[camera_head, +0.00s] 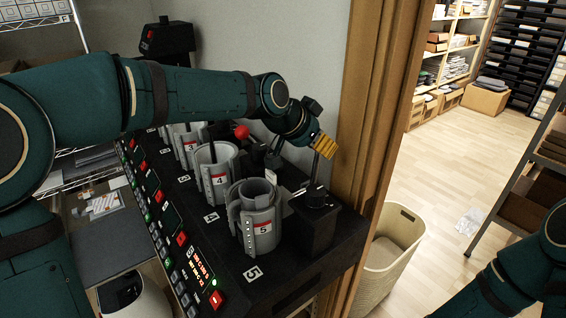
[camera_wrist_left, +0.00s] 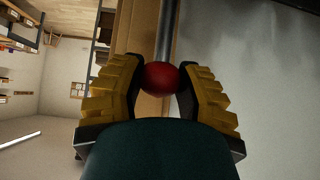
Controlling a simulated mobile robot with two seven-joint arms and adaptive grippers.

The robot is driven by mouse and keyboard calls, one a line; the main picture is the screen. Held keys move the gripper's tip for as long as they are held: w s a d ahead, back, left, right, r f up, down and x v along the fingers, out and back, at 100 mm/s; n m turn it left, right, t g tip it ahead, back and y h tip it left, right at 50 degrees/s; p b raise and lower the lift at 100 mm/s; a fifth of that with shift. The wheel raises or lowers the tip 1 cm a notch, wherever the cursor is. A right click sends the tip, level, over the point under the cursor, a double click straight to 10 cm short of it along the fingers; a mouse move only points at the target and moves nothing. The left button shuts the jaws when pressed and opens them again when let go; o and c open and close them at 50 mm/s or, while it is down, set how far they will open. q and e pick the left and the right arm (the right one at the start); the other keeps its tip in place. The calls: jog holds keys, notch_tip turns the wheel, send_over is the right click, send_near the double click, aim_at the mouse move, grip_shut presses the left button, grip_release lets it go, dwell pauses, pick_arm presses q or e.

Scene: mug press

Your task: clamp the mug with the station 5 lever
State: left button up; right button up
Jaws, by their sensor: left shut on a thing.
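The station 5 press (camera_head: 262,240) is a grey curved wrap with a red label "5" on the black bench. A grey cylinder, seemingly the mug (camera_head: 258,190), stands upright inside it; its lower part is hidden. The station 5 lever (camera_head: 316,182) rises from its black mount, right of the press. My left gripper (camera_head: 325,146) is at the lever's top. In the left wrist view its yellow fingers (camera_wrist_left: 161,85) are shut on the red lever knob (camera_wrist_left: 162,76), with the grey rod (camera_wrist_left: 166,35) running beyond. My right gripper is out of view.
The station 4 press (camera_head: 217,178) stands just behind station 5, with another red knob (camera_head: 241,131) near my left forearm. Lit controls (camera_head: 205,275) line the bench's left side. A wooden door frame (camera_head: 375,110) and a cream bin (camera_head: 393,245) stand to the right.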

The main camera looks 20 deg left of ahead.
pick_arm(q)
jog(key=o, duration=0.9)
jog(key=shift+c, duration=0.2)
jog(key=shift+r, duration=0.1)
notch_tip(320, 180, up, 2)
jog(key=shift+s+a+r+p, duration=0.1)
jog(key=shift+p, duration=0.55)
jog(key=shift+s+a+r, duration=0.1)
jog(key=shift+s+r, duration=0.05)
jog(key=shift+r, duration=0.55)
jog(key=shift+s+a+r, duration=0.1)
jog(key=shift+s+r, duration=0.05)
jog(key=shift+r, duration=0.5)
jog(key=shift+s+a+r, duration=0.1)
jog(key=shift+s+r, duration=0.05)
jog(key=shift+r, duration=0.55)
jog(key=v, duration=0.6)
